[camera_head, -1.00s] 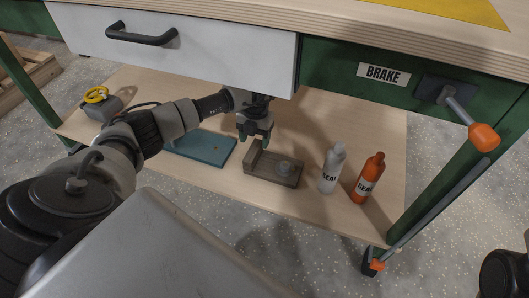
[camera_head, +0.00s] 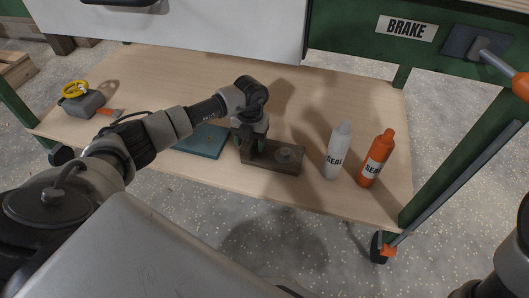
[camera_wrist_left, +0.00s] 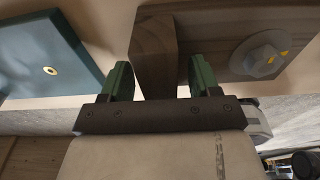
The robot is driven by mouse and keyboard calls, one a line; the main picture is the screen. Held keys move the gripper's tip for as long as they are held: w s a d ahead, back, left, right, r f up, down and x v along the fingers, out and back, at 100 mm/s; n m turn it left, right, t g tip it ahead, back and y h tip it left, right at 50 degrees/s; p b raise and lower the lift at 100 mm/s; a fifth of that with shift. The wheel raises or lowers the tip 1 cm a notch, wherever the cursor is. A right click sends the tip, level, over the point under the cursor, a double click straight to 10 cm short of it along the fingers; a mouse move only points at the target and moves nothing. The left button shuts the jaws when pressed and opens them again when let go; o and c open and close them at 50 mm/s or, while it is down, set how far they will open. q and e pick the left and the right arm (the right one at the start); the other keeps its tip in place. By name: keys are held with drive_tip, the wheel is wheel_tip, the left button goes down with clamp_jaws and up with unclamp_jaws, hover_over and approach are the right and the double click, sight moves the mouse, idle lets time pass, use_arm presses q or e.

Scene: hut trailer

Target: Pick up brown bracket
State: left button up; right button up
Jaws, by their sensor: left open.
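The brown bracket (camera_head: 280,167) is a wood-brown block with an upright wall at its left end and a grey hex part on its flat base. It lies on the lower shelf, and it also shows in the left wrist view (camera_wrist_left: 153,62). My left gripper (camera_head: 246,148) is at its left end, pointing down. In the left wrist view the two green fingers (camera_wrist_left: 161,72) are open, one on each side of the upright wall, with a gap visible to the left finger. Contact on the right side is unclear. My right gripper is not in view.
A teal plate (camera_head: 203,141) lies just left of the bracket. A white bottle (camera_head: 337,152) and an orange bottle (camera_head: 375,160) stand to its right. The drawer front (camera_head: 200,30) overhangs behind.

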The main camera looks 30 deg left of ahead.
use_arm(q)
clamp_jaws()
drive_tip(key=shift+r, duration=0.2)
